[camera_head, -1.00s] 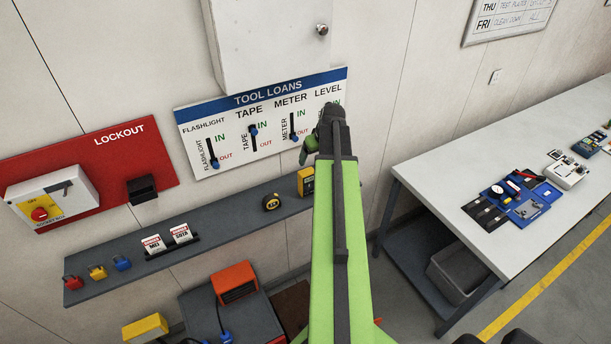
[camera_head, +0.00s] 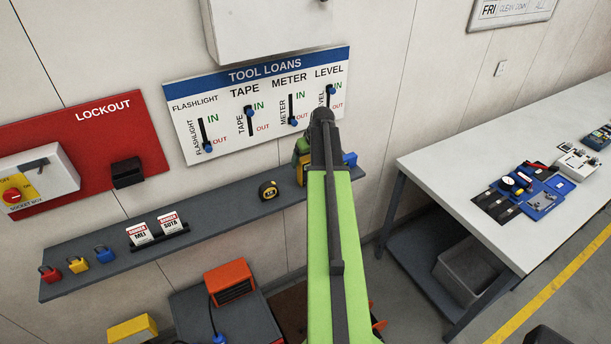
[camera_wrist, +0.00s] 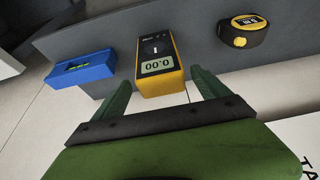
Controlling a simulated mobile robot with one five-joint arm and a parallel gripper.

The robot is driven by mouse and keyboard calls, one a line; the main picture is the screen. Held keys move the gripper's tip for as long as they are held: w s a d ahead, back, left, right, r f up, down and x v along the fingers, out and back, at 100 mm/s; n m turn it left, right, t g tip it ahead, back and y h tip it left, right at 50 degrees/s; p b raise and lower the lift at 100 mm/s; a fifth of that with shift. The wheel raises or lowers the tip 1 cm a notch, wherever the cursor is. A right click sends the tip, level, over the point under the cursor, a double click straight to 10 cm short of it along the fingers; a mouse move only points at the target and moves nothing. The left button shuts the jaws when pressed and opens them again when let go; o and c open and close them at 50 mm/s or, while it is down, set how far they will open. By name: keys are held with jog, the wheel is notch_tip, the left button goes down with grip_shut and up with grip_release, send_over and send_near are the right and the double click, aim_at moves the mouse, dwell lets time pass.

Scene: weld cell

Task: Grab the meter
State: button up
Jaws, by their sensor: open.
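The meter (camera_wrist: 160,62) is a yellow and black box with a grey display reading 0.00. In the wrist view it stands on the grey shelf (camera_wrist: 205,28), display towards me. My gripper (camera_wrist: 161,82) is open, with one green finger on each side of the meter's near end in the picture. I cannot tell how far the fingertips are from it, and nothing is held. In the head view my gripper (camera_head: 312,148) is over the right part of the shelf, and my arm hides most of the meter.
A blue level (camera_wrist: 82,70) lies left of the meter in the wrist view, and a yellow-black tape (camera_wrist: 243,30) sits right. The TOOL LOANS board (camera_head: 258,105) is on the wall just above the shelf. A white-topped table (camera_head: 440,165) stands to the right.

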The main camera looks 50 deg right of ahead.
jog(key=b+x, duration=0.3)
jog(key=x, duration=0.1)
jog(key=shift+a+f+b, duration=0.1)
jog(key=shift+f+b, duration=0.25)
jog(key=shift+f, duration=0.05)
jog(key=shift+r, duration=0.2)
jog(key=shift+c, duration=0.3)
jog(key=c, duration=1.8)
jog(key=shift+o, duration=0.2)
